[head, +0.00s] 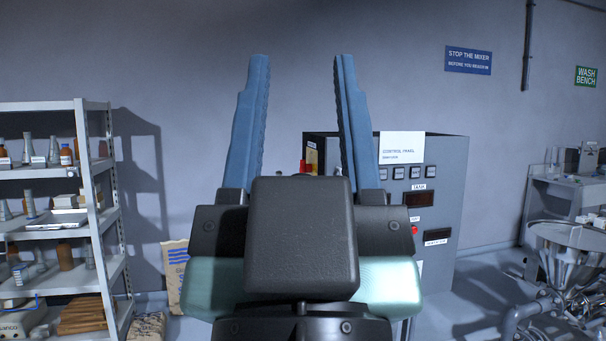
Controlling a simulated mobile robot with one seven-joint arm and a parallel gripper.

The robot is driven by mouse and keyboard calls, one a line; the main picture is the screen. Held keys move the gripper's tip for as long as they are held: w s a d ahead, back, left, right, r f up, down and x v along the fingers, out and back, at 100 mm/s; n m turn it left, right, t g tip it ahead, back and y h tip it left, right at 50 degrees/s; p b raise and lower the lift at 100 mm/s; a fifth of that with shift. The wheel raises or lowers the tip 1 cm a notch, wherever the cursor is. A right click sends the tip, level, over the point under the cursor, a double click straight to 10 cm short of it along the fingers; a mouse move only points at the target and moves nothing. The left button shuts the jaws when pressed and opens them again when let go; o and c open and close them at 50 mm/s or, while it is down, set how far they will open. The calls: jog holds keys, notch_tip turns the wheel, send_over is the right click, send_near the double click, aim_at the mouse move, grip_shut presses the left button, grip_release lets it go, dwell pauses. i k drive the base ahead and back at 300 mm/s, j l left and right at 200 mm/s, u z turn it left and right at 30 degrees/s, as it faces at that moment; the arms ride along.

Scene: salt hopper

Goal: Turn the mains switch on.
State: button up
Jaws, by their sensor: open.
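My gripper (302,60) is in the middle of the head view, with its two blue fingers pointing up and wide apart. Nothing is between them. Behind it stands a grey control panel cabinet (450,165), partly hidden by my right-hand finger and gripper body.
A metal shelf (82,185) with bottles and trays stands at the left. Sacks (176,270) stand and lie on the floor beside it. A steel hopper (567,245) and a bench are at the right. Some floor shows between the cabinet and the hopper.

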aim_at(304, 168)
jog(key=i+j+u, duration=0.1)
jog(key=i+j, duration=0.15)
jog(key=i, duration=0.4)
jog(key=i+j+u, duration=0.1)
jog(key=i, duration=0.55)
jog(key=i+j, duration=0.2)
jog(key=i, duration=0.45)
jog(key=i+j+u, duration=0.15)
jog(key=i, duration=0.45)
